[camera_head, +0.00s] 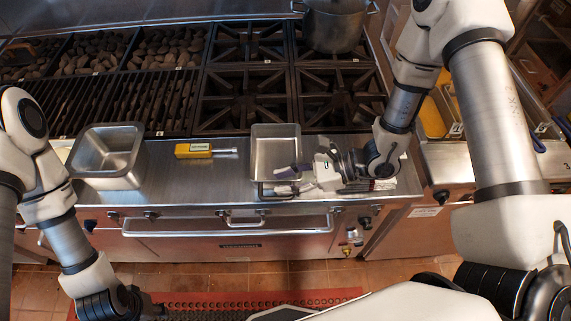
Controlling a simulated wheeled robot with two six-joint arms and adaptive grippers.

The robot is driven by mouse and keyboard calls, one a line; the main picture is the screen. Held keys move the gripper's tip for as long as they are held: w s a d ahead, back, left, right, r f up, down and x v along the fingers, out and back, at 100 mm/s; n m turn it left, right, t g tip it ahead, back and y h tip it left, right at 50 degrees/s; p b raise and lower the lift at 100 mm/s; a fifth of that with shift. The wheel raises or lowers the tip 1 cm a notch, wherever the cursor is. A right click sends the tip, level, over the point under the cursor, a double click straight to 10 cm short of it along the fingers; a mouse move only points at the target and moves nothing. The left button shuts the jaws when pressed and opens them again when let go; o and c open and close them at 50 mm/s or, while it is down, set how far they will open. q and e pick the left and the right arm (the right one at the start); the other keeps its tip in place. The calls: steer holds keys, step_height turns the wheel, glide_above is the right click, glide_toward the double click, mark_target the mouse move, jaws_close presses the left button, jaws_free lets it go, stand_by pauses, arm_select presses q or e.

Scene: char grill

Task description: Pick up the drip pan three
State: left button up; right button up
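A deep square metal pan (107,172) stands at the left of the steel counter. A shallower rectangular metal pan (275,148) stands right of the counter's middle. No label shows which one is drip pan three. My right gripper (280,181) is at the near right part of the shallower pan, pointing left. Its two fingers are apart, one over the pan's inside and one by its near edge; I cannot tell whether they touch it. The gripper hides the pan's near right corner. My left gripper (140,306) is low at the left, dark and mostly unclear, away from both pans.
A yellow-handled tool (195,150) lies between the pans. Behind are grill grates (120,103), burners (245,100) and a large pot (334,28). An oven handle (225,232) runs along the front. The counter around the yellow tool is clear.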

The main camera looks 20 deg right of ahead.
steer(key=shift+s+f, duration=0.1)
steer(key=shift+f, duration=0.15)
jaws_close()
steer(key=shift+r, duration=0.1)
